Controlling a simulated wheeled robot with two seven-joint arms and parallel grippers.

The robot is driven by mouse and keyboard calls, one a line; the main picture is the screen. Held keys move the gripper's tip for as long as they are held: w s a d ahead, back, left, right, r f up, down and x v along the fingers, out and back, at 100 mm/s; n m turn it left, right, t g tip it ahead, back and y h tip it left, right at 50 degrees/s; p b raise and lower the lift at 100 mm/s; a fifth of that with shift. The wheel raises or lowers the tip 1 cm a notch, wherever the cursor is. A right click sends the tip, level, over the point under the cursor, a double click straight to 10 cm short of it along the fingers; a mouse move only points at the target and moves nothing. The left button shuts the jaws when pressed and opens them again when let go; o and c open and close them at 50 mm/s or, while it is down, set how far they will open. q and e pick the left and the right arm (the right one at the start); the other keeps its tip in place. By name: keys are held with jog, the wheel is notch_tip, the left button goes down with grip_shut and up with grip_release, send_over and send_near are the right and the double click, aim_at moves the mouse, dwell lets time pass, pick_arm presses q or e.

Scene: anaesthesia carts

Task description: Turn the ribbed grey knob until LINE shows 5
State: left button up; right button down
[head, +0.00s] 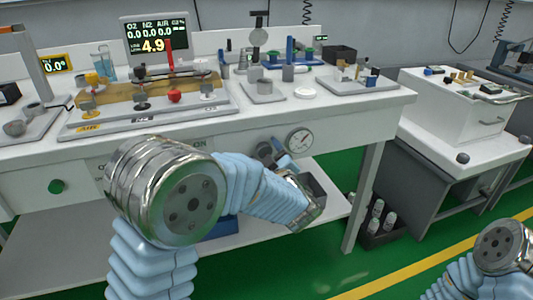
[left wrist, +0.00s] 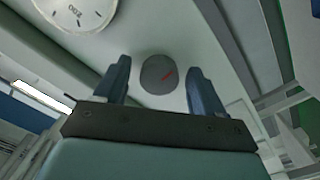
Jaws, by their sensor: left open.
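My left gripper (left wrist: 157,65) is open, with a finger on each side of the knob and a visible gap to both. In the head view my left gripper (head: 275,153) is at the panel under the bench top, beside the round gauge, and my arm partly hides this spot. The display screen (head: 155,40) shows a large yellow 4.9 under a row of 0.0 readings; its LINE label is not legible. My right gripper is out of view.
The round gauge (head: 300,140) is close to the knob, and its dial also shows in the left wrist view (left wrist: 75,12). A green button (head: 56,186) is on the panel at left. The bench top (head: 330,108) holds trays and fittings. A white cart (head: 455,115) stands at right.

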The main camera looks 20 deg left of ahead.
pick_arm(q)
jog(key=shift+c, duration=0.4)
jog(key=c, duration=1)
jog(key=shift+r+m+p, duration=0.15)
jog(key=shift+m+p, duration=0.25)
jog(key=shift+p, duration=0.05)
jog(key=o, duration=1.1)
jog(key=b+v, duration=0.1)
jog(key=v, duration=1.3)
jog(key=shift+w, duration=0.1)
